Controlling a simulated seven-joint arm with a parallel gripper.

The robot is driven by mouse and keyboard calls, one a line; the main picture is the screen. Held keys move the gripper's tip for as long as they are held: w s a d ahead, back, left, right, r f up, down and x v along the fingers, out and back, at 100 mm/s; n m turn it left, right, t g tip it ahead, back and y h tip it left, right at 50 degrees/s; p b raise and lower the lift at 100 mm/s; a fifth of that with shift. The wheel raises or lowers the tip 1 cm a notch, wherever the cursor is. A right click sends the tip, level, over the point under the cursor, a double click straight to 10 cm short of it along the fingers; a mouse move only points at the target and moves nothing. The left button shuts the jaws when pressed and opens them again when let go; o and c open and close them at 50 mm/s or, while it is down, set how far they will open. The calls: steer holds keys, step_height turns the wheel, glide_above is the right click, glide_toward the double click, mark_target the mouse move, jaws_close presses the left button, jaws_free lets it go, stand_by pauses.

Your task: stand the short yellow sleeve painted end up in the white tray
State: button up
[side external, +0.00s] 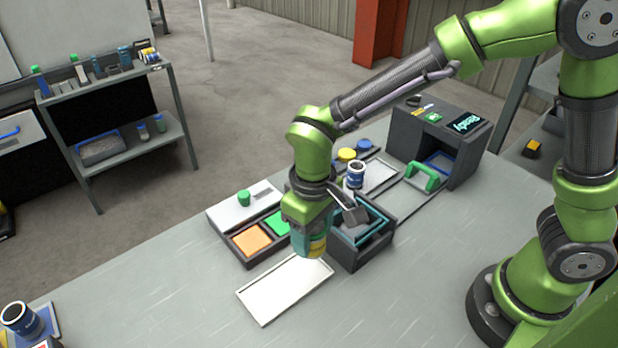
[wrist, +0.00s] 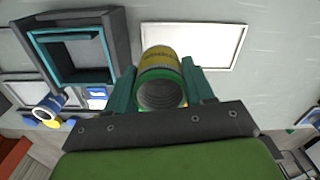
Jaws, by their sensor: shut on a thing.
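My gripper (side external: 312,244) points down with its teal fingers shut around the short yellow sleeve (side external: 317,247). In the wrist view the sleeve (wrist: 159,57) sits between the fingers (wrist: 160,90). Its green end, with a dark hollow bore, faces the wrist camera, and the yellow part is farther away. The sleeve looks roughly upright. The white tray (side external: 283,291) lies flat and empty on the table, and it also shows in the wrist view (wrist: 205,45). The sleeve appears near the tray's far right end in the side view; its exact height is unclear.
A dark open box with a teal rim (side external: 345,252) stands close right of my gripper. Behind is a dark bin with orange (side external: 252,240) and green squares. A blue-and-white cup (side external: 355,176) and a dark machine (side external: 435,145) stand farther back.

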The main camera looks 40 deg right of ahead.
steer(key=shift+m, duration=0.4)
steer(key=shift+w+a+f, duration=0.1)
steer(key=shift+w+f, duration=0.05)
steer(key=shift+f, duration=0.9)
steer(key=shift+w+a+f, duration=0.1)
steer(key=shift+a+f, duration=0.05)
steer(key=shift+f, duration=0.95)
steer(key=shift+w+a+f, duration=0.1)
steer(key=shift+w+f, duration=0.05)
steer(key=shift+f, duration=0.9)
steer(key=shift+f, duration=0.2)
steer(key=o, duration=1.8)
steer(key=shift+c, duration=0.2)
step_height(320, 180, up, 9)
